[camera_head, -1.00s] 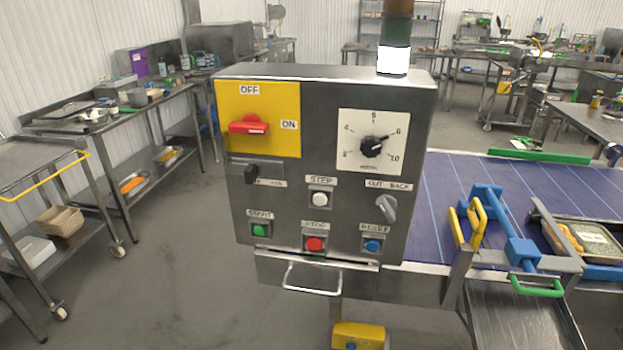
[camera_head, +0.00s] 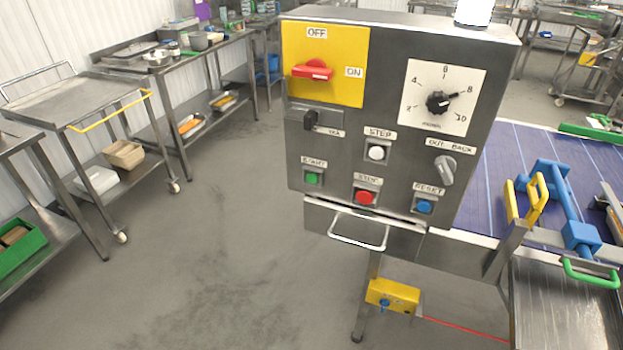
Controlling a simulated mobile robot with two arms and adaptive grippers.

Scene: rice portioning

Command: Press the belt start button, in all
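The control box (camera_head: 390,150) is a grey metal panel right of the middle in the head view. The green start button (camera_head: 312,179) is at its lower left, under a worn label. The red stop button (camera_head: 365,197) and the blue reset button (camera_head: 424,207) are to its right. A white step button (camera_head: 376,153) is above the stop button. The red main switch (camera_head: 312,70) sits on a yellow plate, its handle pointing toward ON. Neither of my grippers is in view, and nothing touches the buttons.
The blue belt (camera_head: 505,175) runs behind the box at the right, with a blue clamp frame (camera_head: 560,205) on it. A yellow pedal box (camera_head: 393,295) is low beneath the panel. A cart (camera_head: 95,100) and steel tables stand at the left. The floor in front is clear.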

